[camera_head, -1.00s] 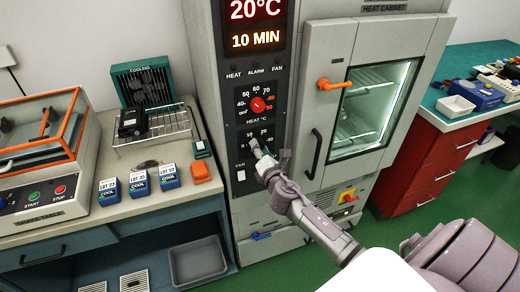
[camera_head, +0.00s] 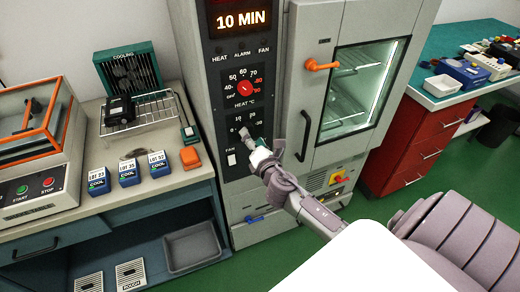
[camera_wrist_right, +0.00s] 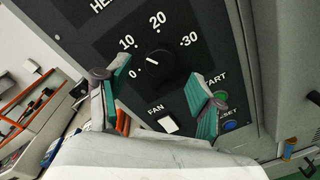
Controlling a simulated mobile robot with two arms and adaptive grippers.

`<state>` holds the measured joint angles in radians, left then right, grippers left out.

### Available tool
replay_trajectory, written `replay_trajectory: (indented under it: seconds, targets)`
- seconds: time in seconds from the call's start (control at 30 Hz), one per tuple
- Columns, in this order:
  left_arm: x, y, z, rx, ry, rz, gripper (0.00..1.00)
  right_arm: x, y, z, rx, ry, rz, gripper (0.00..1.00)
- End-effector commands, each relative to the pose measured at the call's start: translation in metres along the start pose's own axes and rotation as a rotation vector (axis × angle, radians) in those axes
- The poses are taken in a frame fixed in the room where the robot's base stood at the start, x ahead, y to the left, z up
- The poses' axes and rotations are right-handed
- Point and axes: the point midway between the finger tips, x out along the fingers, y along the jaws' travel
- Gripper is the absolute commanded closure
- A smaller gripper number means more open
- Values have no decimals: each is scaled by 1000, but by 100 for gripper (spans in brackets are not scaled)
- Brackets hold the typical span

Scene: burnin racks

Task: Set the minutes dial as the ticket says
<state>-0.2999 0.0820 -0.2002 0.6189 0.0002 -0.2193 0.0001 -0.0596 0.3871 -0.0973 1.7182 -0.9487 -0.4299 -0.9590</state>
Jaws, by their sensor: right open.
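The minutes dial (camera_wrist_right: 160,68) is a black knob in the right wrist view, on a dark panel marked 0, 10, 20 and 30. Its small white mark points up-left, toward the 0 to 10 side. My right gripper (camera_wrist_right: 160,88) is open, with one green-padded finger on each side of the knob; I cannot tell whether either touches. In the head view my right gripper (camera_head: 252,143) is at the dial and hides most of it. The display (camera_head: 241,20) above reads 10 MIN. I cannot make out a ticket. My left gripper is not in view.
The red heat dial (camera_head: 245,89) sits just above. The white FAN switch (camera_wrist_right: 167,125) and the blue RESET button (camera_wrist_right: 229,126) lie below the minutes dial. The cabinet's dark door handle (camera_head: 304,136) stands right of the panel. Blue lot boxes (camera_head: 129,172) are on the left bench.

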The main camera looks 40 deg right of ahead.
Motion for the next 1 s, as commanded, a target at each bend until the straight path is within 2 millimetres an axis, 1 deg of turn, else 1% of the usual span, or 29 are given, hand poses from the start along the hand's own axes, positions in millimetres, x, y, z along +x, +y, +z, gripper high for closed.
replay_trajectory:
  seconds: [0.03,0.2,0.3,0.4,0.6,1.0]
  targets:
    - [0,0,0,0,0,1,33,-13,-2,-2,0,3,-2,33]
    - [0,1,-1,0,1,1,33,-49,-1,-1,0,2,-2,33]
    - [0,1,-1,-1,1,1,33,-66,-1,-1,1,1,-2,33]
    - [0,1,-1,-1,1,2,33,-77,0,-1,1,1,-1,33]
    - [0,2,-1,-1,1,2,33,-86,0,0,0,-1,0,33]
    - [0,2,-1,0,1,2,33,-85,0,0,0,-1,0,33]
